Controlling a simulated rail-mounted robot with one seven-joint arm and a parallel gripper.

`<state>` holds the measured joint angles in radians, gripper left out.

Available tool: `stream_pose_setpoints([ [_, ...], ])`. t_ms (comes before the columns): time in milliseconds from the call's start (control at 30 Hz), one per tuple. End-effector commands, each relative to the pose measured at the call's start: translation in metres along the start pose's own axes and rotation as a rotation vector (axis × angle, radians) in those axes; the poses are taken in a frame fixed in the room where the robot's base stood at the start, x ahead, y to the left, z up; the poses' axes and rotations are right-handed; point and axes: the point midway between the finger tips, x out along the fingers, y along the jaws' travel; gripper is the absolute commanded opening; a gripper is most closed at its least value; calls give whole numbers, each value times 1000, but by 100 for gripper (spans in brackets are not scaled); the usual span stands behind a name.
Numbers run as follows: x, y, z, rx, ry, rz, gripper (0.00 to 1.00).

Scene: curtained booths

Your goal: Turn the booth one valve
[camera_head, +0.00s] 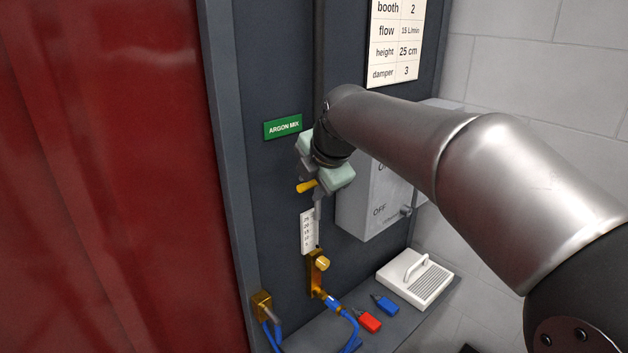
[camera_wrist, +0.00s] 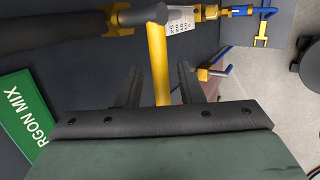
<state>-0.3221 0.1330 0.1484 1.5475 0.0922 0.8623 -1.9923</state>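The yellow valve lever (camera_head: 306,187) is on a grey pipe on the dark panel, below a green "ARGON MIX" sign (camera_head: 283,127). In the wrist view the lever (camera_wrist: 159,62) points down the picture from the grey pipe joint, between my gripper's dark fingers (camera_wrist: 160,82). Gaps show on both sides of it, so the gripper looks open around it. In the head view my gripper (camera_head: 322,176) is at the valve, and the arm hides part of the pipe. The card (camera_head: 396,42) on this panel reads booth 2; no booth one label shows.
A grey switch box (camera_head: 372,205) marked OFF is just right of the gripper. Below are a flow scale (camera_head: 309,231), a brass fitting (camera_head: 316,275) and blue hoses (camera_head: 352,325). Red (camera_head: 369,320) and blue (camera_head: 386,304) tags lie on the shelf. A red curtain (camera_head: 110,180) hangs left.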

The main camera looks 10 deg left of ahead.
Motion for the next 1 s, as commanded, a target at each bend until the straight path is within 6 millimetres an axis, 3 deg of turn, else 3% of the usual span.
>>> stream_pose_setpoints([
  [133, -6, 0, 0, 0, -1, 2, 34],
  [267, -26, -1, 0, 0, -3, 3, 34],
  [700, -132, 0, 0, 0, -2, 3, 34],
  [1000, -171, 0, 0, 0, -1, 2, 34],
])
